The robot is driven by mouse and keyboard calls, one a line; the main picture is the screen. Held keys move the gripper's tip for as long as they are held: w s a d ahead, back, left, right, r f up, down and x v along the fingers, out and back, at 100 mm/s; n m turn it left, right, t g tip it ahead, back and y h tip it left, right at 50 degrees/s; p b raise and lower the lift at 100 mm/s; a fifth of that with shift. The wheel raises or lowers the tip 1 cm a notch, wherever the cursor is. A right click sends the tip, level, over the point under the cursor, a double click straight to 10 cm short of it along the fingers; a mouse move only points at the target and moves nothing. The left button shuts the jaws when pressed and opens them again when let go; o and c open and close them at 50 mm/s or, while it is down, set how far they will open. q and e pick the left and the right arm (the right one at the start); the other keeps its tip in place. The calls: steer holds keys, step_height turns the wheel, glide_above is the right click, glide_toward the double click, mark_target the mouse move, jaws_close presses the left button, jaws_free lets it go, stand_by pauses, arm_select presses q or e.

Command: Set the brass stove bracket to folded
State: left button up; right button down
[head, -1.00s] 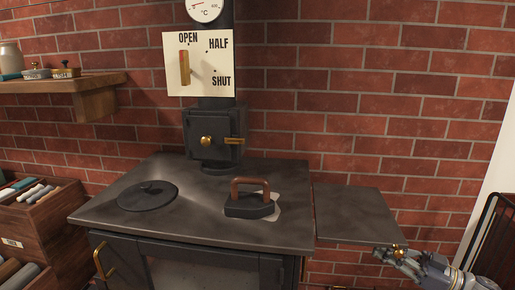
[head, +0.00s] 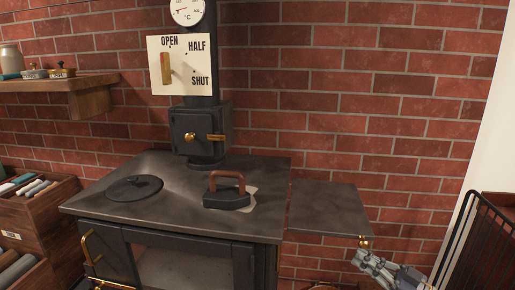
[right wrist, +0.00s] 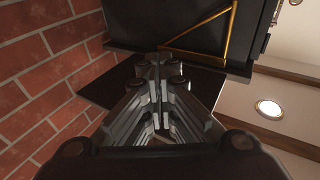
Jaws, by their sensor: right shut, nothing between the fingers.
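The brass bracket (right wrist: 200,24) shows in the right wrist view as a thin upright bar and a slanting bar meeting at one end, beside the dark stove side. In the head view it is mostly hidden; a brass knob (head: 364,243) shows under the front right corner of the dark side shelf (head: 325,205). The side shelf looks level beside the stove top (head: 110,208). My right gripper (head: 361,257) is just below that corner, shut and empty. It also shows in the right wrist view (right wrist: 160,62), with the bracket beyond its fingertips. My left gripper is out of view.
A black flatiron (head: 226,198) with a brown handle stands on the stove top, with a round lid (head: 134,188) to its left. A brick wall (head: 370,110) runs behind. A dark barred rack (head: 485,240) stands at the right edge.

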steer(key=s+a+f+m+t+h, duration=0.1)
steer(key=s+a+f+m+h, duration=0.55)
steer(key=a+f+h, duration=0.45)
steer(key=s+d+f+g+h, duration=0.15)
steer(key=s+g, duration=0.25)
steer(key=s, duration=0.6)
steer(key=s+d+f+m+g+h, duration=0.1)
steer(key=s+f+g, duration=0.2)
steer(key=s, duration=0.7)
steer(key=s+d+f+g+h, duration=0.15)
steer(key=s+g, duration=0.25)
steer(key=s, duration=0.7)
step_height(320, 180, down, 26)
steer(key=p, duration=0.2)
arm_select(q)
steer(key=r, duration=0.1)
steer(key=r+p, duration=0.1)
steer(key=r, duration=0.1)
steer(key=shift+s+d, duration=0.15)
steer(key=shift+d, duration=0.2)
arm_select(e)
steer(key=s+d+f+g, duration=0.2)
steer(key=s+f, duration=1.2)
steer(key=s, duration=0.3)
steer(key=shift+s+d+f, duration=0.2)
steer(key=shift+s+d, duration=0.1)
